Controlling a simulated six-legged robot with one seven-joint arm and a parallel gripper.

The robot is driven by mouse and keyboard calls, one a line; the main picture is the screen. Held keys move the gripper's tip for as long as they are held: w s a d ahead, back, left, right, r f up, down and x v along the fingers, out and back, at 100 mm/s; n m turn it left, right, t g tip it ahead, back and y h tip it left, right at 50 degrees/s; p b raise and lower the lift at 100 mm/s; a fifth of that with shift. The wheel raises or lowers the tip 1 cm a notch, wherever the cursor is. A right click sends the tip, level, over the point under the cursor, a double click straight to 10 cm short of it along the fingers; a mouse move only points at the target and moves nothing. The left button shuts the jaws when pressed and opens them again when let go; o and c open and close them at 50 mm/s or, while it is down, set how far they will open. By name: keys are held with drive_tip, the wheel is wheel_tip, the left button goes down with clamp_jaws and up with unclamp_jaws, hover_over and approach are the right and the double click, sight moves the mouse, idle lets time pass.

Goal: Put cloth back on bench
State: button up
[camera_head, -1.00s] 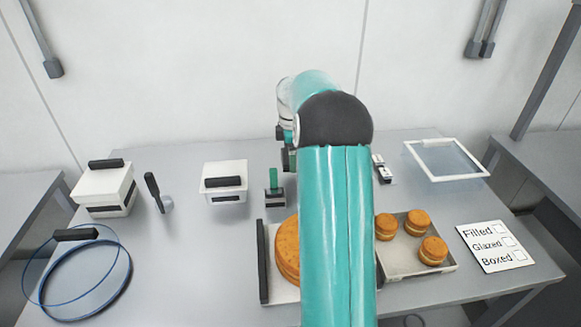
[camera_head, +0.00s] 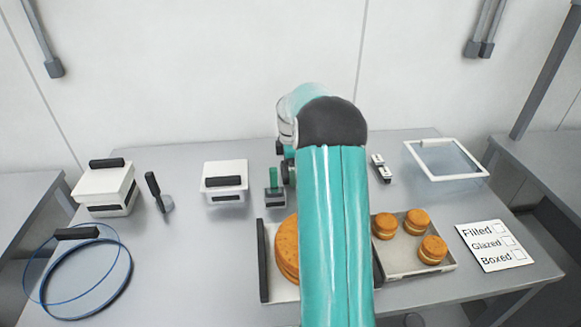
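The grey bench (camera_head: 200,270) fills the middle of the view. I see no cloth that I can make out on it; a cloth may be hidden behind my arm. My teal arm reaches over the bench from the front and bends at a dark joint near the back. My gripper's fingers are hidden behind the arm, so what they hold does not show.
A white lidded box (camera_head: 104,188), a smaller white box (camera_head: 225,183) and a green-handled tool (camera_head: 274,189) stand at the left and middle. A large cake (camera_head: 286,250), a tray (camera_head: 402,263) of small cakes, a checklist card (camera_head: 494,247) and a white frame (camera_head: 411,157) lie around my arm.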

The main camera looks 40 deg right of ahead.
drive_tip(key=shift+r, duration=0.1)
wheel_tip(320, 180, up, 11)
drive_tip(key=s+a+r+m+t, duration=0.1)
drive_tip(key=a+r, duration=0.3)
drive_tip(key=a, duration=0.2)
drive_tip(key=s+a+r+m, duration=0.1)
drive_tip(key=a+r+m, duration=0.1)
drive_tip(key=a+r, duration=0.35)
drive_tip(key=s+a+r+m+t+h, duration=0.1)
drive_tip(key=s+a+m, duration=0.1)
drive_tip(key=s+a, duration=0.6)
drive_tip(key=s+a+m+t, duration=0.25)
drive_tip(key=s+a, duration=0.35)
drive_tip(key=a, duration=0.5)
drive_tip(key=s+a+f+m+t+y, duration=0.1)
drive_tip(key=s+a+f+m, duration=0.2)
drive_tip(key=s+a, duration=0.3)
drive_tip(key=s+f, duration=0.1)
drive_tip(key=s, duration=0.1)
drive_tip(key=shift+s+f+m, duration=0.15)
drive_tip(key=shift+s+m, duration=0.2)
drive_tip(key=shift+s, duration=0.05)
